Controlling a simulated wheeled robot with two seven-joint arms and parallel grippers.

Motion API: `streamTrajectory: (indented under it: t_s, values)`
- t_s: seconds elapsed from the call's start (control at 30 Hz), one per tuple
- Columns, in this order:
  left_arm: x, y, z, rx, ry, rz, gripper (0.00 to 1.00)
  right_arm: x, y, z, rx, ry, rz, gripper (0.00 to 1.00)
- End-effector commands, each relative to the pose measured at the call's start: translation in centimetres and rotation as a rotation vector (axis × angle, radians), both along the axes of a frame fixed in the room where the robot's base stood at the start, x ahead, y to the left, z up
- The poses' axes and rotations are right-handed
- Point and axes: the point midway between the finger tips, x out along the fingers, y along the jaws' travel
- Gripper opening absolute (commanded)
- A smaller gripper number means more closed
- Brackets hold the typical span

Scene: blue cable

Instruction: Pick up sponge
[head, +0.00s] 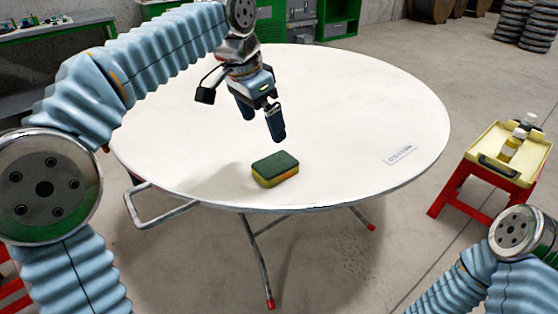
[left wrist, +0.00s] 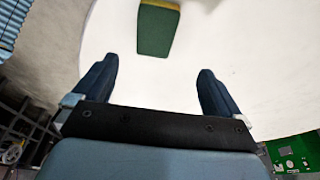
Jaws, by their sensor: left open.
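A sponge (head: 275,169) with a dark green top and a yellow body lies flat near the front edge of the round white table (head: 340,105). It also shows in the left wrist view at the top (left wrist: 157,29), green face toward the camera with a yellow edge. My left gripper (head: 262,122) is above the table, behind and a little above the sponge, with its fingers pointing down. In the left wrist view its two dark blue fingers (left wrist: 160,80) are apart with nothing between them. My right gripper is out of view; only part of my right arm shows at the lower right.
A small label (head: 399,154) lies on the table's right side. A red stool (head: 485,178) with a yellow tray (head: 492,149) and bottles stands to the right. Tyres (head: 527,22) are stacked at the back right. The rest of the tabletop is clear.

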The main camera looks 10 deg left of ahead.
Motion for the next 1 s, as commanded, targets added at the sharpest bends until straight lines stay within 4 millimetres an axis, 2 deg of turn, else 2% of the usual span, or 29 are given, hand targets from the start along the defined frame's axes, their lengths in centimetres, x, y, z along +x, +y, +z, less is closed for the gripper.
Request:
streamTrajectory:
  t_s: [0.03, 0.2, 0.47, 0.7, 1.0]
  values:
    - [0.1, -0.2, -1.5, 0.001, 0.004, -0.001, 0.99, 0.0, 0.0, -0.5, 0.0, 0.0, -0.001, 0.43]
    - [0.9, -0.8, -4.7, 0.0, 0.004, -0.001, 0.99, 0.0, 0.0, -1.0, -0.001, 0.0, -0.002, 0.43]
    - [1.2, -1.3, -7.0, 0.0, 0.002, 0.0, 0.99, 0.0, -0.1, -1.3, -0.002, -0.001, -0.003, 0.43]
    - [1.2, -2.0, -10.7, 0.0, 0.002, 0.0, 0.99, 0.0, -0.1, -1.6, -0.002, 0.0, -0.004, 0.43]
    - [1.4, -2.2, -11.4, -0.001, -0.001, 0.0, 0.99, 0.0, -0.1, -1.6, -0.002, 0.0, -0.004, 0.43]
